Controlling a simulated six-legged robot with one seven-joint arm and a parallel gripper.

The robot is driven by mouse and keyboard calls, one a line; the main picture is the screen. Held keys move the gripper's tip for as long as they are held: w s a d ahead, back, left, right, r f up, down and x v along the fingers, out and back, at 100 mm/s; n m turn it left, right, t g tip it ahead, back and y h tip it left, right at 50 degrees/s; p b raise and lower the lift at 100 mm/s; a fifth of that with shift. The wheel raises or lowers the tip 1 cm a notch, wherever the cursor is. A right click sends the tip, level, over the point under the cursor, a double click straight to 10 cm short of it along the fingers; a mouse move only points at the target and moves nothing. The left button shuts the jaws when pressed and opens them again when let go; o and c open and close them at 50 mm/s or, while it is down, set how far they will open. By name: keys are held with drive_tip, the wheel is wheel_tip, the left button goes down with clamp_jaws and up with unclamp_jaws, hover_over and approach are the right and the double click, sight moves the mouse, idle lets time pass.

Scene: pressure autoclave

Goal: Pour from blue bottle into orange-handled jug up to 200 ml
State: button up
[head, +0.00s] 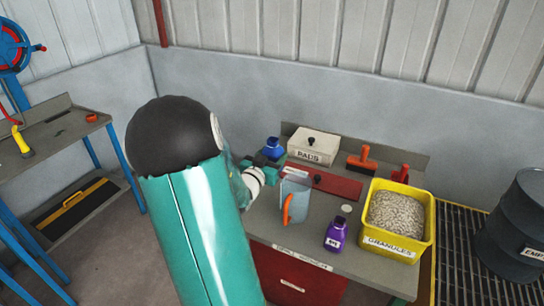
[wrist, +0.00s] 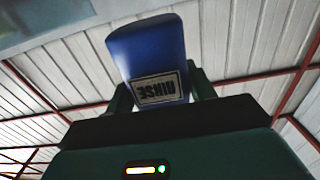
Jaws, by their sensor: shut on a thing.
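The blue bottle (head: 273,146) shows in the head view just above and to the left of the jug, at the far side of the bench. In the wrist view the blue bottle (wrist: 150,52) has a label reading RINSE, upside down in that picture, and sits between my fingers. My gripper (head: 268,163) is shut on it; the fingers also show in the wrist view (wrist: 158,90). The clear jug (head: 295,190) with the orange handle (head: 288,209) stands upright on the bench to the right of my gripper. Its liquid level cannot be read. My arm hides part of the bench's left side.
A yellow tub of granules (head: 411,252), a PADS box (head: 313,144), a red panel (head: 336,186) and an orange-handled tool (head: 362,160) crowd the bench. A dark drum (head: 515,235) stands right.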

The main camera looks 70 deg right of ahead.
drive_tip(key=shift+a, duration=0.1)
drive_tip(key=shift+s+r+m, duration=0.15)
drive_tip(key=shift+s+m, duration=0.35)
drive_tip(key=shift+m, duration=0.2)
drive_tip(key=shift+s+r+m, duration=0.15)
drive_tip(key=shift+s+m, duration=0.35)
drive_tip(key=shift+m, duration=0.2)
drive_tip(key=shift+s+a+r+m, duration=0.1)
drive_tip(key=shift+s+m, duration=0.2)
drive_tip(key=shift+m, duration=1.1)
drive_tip(key=shift+w+m, duration=0.4)
drive_tip(key=shift+m, duration=0.6)
drive_tip(key=m, duration=0.1)
drive_tip(key=f+m, duration=0.1)
drive_tip(key=m, duration=0.1)
drive_tip(key=shift+w, duration=0.35)
drive_tip(key=shift+w+f+m, duration=0.1)
drive_tip(key=shift+f+m, duration=0.2)
drive_tip(key=shift+m, duration=0.9)
drive_tip(key=shift+f+m, duration=0.45)
drive_tip(key=shift+m, duration=0.5)
drive_tip(key=shift+f+m, duration=0.4)
drive_tip(key=shift+m, duration=0.55)
drive_tip(key=shift+s+m, duration=0.2)
drive_tip(key=shift+m, duration=0.4)
